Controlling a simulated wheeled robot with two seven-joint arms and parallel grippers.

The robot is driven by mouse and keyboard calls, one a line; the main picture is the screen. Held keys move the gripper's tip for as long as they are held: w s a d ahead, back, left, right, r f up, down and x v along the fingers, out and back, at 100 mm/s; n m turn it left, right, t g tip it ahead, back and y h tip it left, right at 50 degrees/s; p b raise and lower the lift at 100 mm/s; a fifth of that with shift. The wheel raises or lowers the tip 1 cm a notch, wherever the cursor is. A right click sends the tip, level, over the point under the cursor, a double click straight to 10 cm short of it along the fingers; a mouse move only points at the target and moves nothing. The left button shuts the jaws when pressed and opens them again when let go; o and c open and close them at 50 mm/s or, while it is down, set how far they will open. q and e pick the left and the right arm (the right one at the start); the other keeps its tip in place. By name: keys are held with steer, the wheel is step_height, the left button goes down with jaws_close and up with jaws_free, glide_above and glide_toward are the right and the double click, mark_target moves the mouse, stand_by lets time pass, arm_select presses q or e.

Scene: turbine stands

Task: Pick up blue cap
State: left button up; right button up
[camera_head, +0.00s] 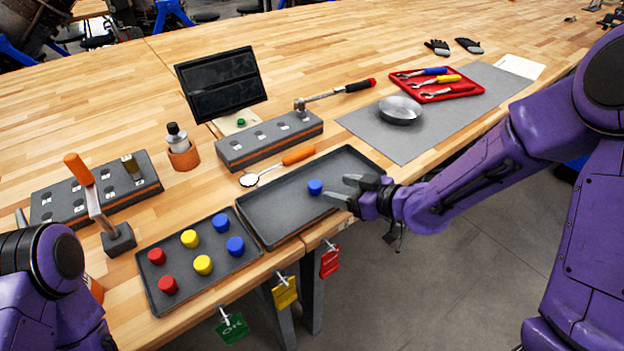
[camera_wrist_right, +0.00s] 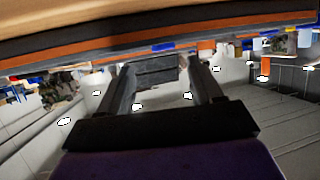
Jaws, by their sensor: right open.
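A blue cap (camera_head: 315,187) stands alone on the right dark tray (camera_head: 285,223). Two more blue caps, the upper one (camera_head: 221,222) and the lower one (camera_head: 235,246), stand in the left dark tray (camera_head: 190,297). My right gripper (camera_head: 341,189) is open, just right of the lone blue cap at the tray's right edge, its fingers pointing left toward the cap. The cap looks outside the fingers; contact cannot be told.
Red caps (camera_head: 157,256) and yellow caps (camera_head: 190,238) share the left tray. A grey socket block (camera_head: 268,141) and an orange-handled tool (camera_head: 280,166) lie behind the right tray. A hammer (camera_head: 95,200) stands at left. Tags hang below the front edge.

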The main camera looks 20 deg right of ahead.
mark_target(317, 185)
steer(key=w+a, duration=0.1)
steer(key=w+a+f, duration=0.1)
steer(key=shift+a, duration=0.35)
steer(key=p+x, duration=0.1)
steer(key=x, duration=0.1)
steer(key=p+x, duration=0.1)
steer(key=x, duration=0.1)
steer(key=shift+w+d+f, duration=0.15)
steer(key=shift+w+f, duration=0.1)
steer(key=shift+w, duration=0.25)
steer(key=shift+w+f, duration=0.15)
steer(key=shift+w, duration=0.1)
steer(key=shift+s+a, duration=0.1)
steer(key=shift+a, duration=0.1)
steer(key=shift+c, duration=0.9)
arm_select(q)
steer(key=shift+s+r, duration=0.2)
steer(key=shift+r, duration=0.35)
steer(key=shift+s+r, duration=0.15)
steer(key=shift+r, duration=0.35)
arm_select(e)
jaws_close()
